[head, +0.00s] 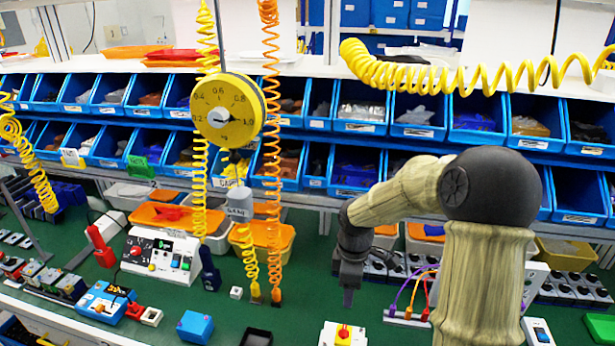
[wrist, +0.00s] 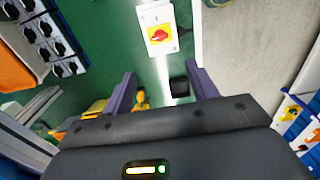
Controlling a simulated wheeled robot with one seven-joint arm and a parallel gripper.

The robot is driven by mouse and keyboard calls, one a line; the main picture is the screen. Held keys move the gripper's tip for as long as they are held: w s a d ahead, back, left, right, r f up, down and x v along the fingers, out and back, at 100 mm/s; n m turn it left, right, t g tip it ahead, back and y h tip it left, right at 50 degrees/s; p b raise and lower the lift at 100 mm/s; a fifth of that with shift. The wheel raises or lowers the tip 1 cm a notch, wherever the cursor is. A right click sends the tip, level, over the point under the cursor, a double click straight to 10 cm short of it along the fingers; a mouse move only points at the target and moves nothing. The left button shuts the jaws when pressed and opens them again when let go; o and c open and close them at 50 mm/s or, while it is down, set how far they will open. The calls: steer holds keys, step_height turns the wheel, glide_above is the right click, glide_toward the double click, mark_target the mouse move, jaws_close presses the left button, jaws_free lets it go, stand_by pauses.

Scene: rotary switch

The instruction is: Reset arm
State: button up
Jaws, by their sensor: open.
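My gripper (head: 349,297) points down over the green workbench (head: 230,312), at the end of my bent arm. In the wrist view my gripper (wrist: 160,85) shows two dark fingers spread wide with nothing between them. A white box with a red rotary switch on a yellow plate (head: 343,334) sits on the bench at the bottom edge of the head view, below my gripper. The rotary switch (wrist: 158,34) also shows in the wrist view, past the fingertips and apart from them. The exact angle of its knob is hard to read.
A white control panel (head: 160,255), a blue box (head: 195,327) and a black open box (head: 257,337) stand to the left. Coiled yellow and orange hoses (head: 270,200) hang to the bench. Blue bins (head: 360,125) line the back. Wired switches (head: 410,310) lie right of my gripper.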

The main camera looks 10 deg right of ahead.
steer(key=s+r+m+t, duration=0.2)
steer(key=s+r+m, duration=0.1)
steer(key=s+m, duration=1.1)
steer(key=shift+s+t, duration=0.25)
steer(key=shift+t, duration=0.05)
